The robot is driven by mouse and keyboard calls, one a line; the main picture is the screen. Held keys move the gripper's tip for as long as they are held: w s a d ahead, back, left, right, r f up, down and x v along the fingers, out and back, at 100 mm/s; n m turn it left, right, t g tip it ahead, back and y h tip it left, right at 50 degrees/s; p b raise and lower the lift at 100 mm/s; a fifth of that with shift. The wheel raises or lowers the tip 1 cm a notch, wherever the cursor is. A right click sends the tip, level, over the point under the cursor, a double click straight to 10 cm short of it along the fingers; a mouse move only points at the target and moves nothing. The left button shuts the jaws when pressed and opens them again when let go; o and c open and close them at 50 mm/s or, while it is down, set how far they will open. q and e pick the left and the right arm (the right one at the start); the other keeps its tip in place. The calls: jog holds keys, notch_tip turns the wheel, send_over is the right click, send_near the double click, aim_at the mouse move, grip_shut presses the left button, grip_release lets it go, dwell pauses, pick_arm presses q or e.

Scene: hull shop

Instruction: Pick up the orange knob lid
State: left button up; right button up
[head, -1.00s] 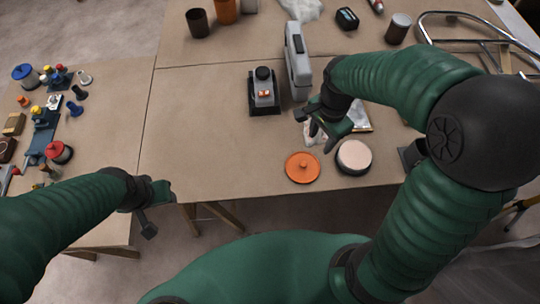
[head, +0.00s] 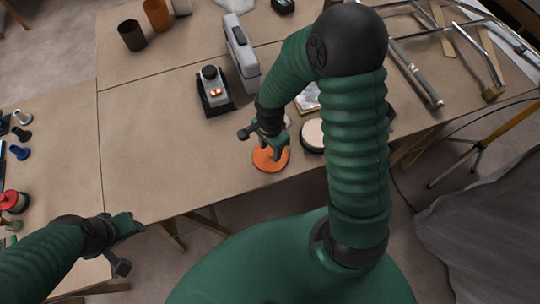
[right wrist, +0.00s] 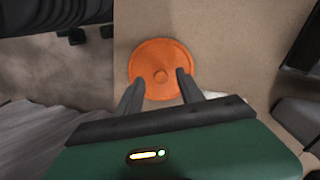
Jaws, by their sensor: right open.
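The orange knob lid (head: 268,160) lies flat near the front edge of the table, left of a round container with a pale top (head: 313,135). In the right wrist view the lid (right wrist: 163,58) shows as an orange disc with a small round knob in its middle. My right gripper (head: 266,146) is over the lid, partly covering it in the head view. In the right wrist view its open fingers (right wrist: 155,78) point at the lid, either side of the knob, with nothing between them. My left gripper (head: 128,245) is off the table's front edge; its jaw opening is unclear.
A grey and black device (head: 214,91) and a tall grey device (head: 241,56) stand behind the lid. Brown and orange cups (head: 157,14) stand at the back left. Metal tubing (head: 478,50) lies at the right. The table left of the lid is clear.

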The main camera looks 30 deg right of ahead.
jog(key=shift+f, duration=0.75)
jog(key=shift+w+d+f, duration=0.15)
jog(key=shift+w+f, duration=0.05)
grip_shut()
jog(key=shift+r, duration=0.15)
